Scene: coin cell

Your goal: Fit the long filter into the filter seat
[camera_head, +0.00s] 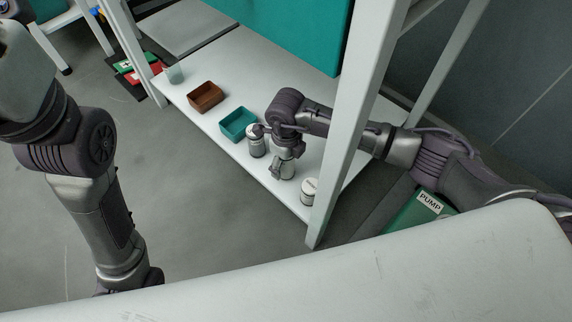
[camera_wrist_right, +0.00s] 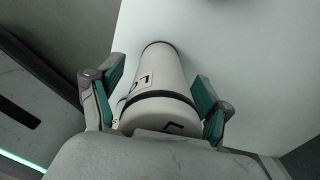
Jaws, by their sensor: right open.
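In the right wrist view a white cylinder marked "L" (camera_wrist_right: 155,78), with a dark band, lies between the green-padded fingers of my right gripper (camera_wrist_right: 160,88). It looks like the long filter. The fingers are open, with a visible gap on the right side; contact on the left is unclear. In the head view my right gripper (camera_head: 281,168) is low over the white shelf. A grey canister with a pale top (camera_head: 256,143) stands just left of it, and a white canister with a dark band (camera_head: 309,190) stands to its right. I cannot identify the filter seat. My left gripper is out of sight.
A teal tray (camera_head: 238,135), a brown tray (camera_head: 206,108) and a pale translucent cup (camera_head: 174,75) line the white shelf (camera_head: 185,100). A white frame post (camera_head: 345,125) rises close beside my right arm. A green box labelled "PUMP" (camera_head: 405,222) is below it.

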